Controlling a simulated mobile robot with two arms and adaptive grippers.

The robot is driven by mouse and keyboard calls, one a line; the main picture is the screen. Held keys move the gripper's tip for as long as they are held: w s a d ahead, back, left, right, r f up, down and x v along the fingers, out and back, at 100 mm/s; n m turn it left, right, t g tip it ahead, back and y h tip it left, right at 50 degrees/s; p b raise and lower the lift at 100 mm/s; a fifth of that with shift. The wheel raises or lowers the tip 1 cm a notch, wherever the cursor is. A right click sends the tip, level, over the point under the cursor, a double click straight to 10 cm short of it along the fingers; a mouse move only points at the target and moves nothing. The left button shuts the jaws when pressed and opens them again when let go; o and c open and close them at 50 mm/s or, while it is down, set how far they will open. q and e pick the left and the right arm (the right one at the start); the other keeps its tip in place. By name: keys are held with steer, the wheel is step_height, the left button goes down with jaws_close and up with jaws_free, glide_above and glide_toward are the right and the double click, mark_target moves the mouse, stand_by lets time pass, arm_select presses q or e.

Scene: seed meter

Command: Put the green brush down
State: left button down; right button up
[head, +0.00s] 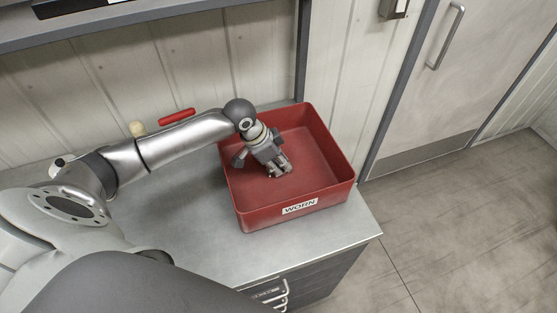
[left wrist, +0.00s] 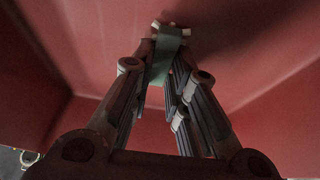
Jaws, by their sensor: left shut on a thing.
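My left gripper (head: 280,172) is down inside a red bin (head: 298,210) that carries a label reading WORN. In the left wrist view the left gripper (left wrist: 166,85) is shut on the green brush (left wrist: 163,62). The brush shows as a green strip between the fingers, with pale ends near the fingertips, against the red inside of the bin. In the head view the brush is mostly hidden by the gripper. I cannot tell whether the brush touches the bin floor. My right gripper is not in view.
The bin stands on a grey metal worktop (head: 205,235) near its right end. A red-handled thing (head: 177,116) and a cream-coloured knob (head: 137,129) show behind my arm. A shelf runs above. A door (head: 450,90) and open floor (head: 460,230) lie to the right.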

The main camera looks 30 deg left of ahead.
arm_select(q)
steer(key=shift+f, duration=0.1)
steer(key=c, duration=1.4)
jaws_free()
steer(key=b+v, duration=0.2)
steer(key=v, duration=1)
